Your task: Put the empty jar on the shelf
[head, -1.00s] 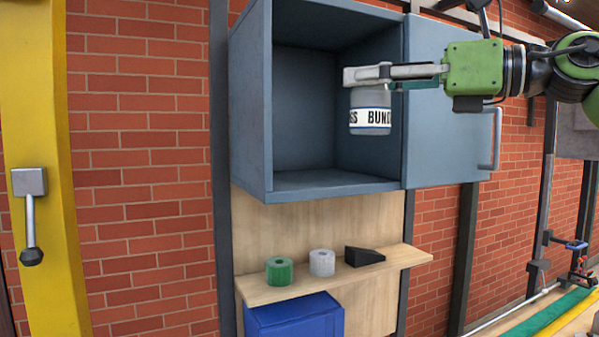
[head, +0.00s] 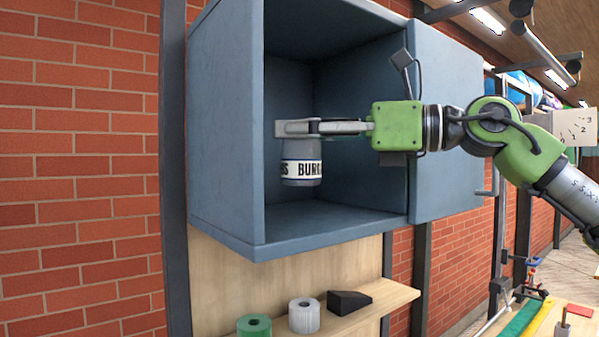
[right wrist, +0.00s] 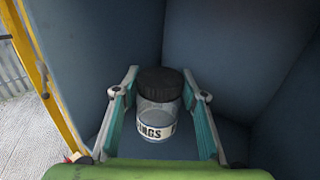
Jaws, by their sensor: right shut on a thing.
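The jar (head: 301,172) is a clear-looking cylinder with a white lettered label band. My right gripper (head: 300,128) is shut on its upper part and holds it upright in front of or within the opening of the blue-grey cabinet, above its floor. In the right wrist view the jar (right wrist: 157,112) has a dark lid and sits between the two fingers, and no contents show through its wall. The wooden shelf (head: 372,312) runs below the cabinet. My left gripper is not in view.
The cabinet (head: 226,140) looks empty inside, with its door (head: 447,150) swung open to the right. On the wooden shelf stand a green roll (head: 254,326), a white roll (head: 304,315) and a black wedge (head: 348,302). The shelf's right end is bare.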

